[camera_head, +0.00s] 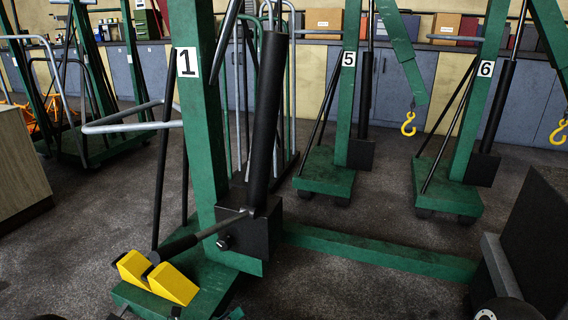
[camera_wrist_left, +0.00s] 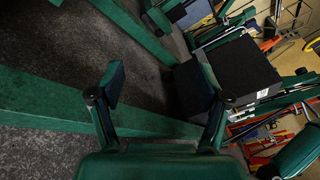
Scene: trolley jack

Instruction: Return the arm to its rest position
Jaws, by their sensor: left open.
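My left gripper (camera_wrist_left: 162,72) shows in the left wrist view, its two dark fingers spread apart with nothing between them. Behind the fingers are the dark floor and a green beam. In the head view, only small dark and green parts at the bottom left edge may belong to this gripper. The green hoist marked 1 (camera_head: 205,125) stands left of centre. Its slanted black cylinder (camera_head: 268,115) and black pump block (camera_head: 250,228) are in front. A lever with a black grip (camera_head: 180,245) slopes down to two yellow wedge-shaped blocks (camera_head: 172,285). My right gripper is not in view.
Green hoists marked 5 (camera_head: 347,95) and 6 (camera_head: 482,110) stand behind, with yellow hooks (camera_head: 408,124) hanging. A green floor beam (camera_head: 380,254) runs right toward a black box (camera_head: 535,240). A cabinet (camera_head: 20,165) is at left. Dark floor is open between hoists.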

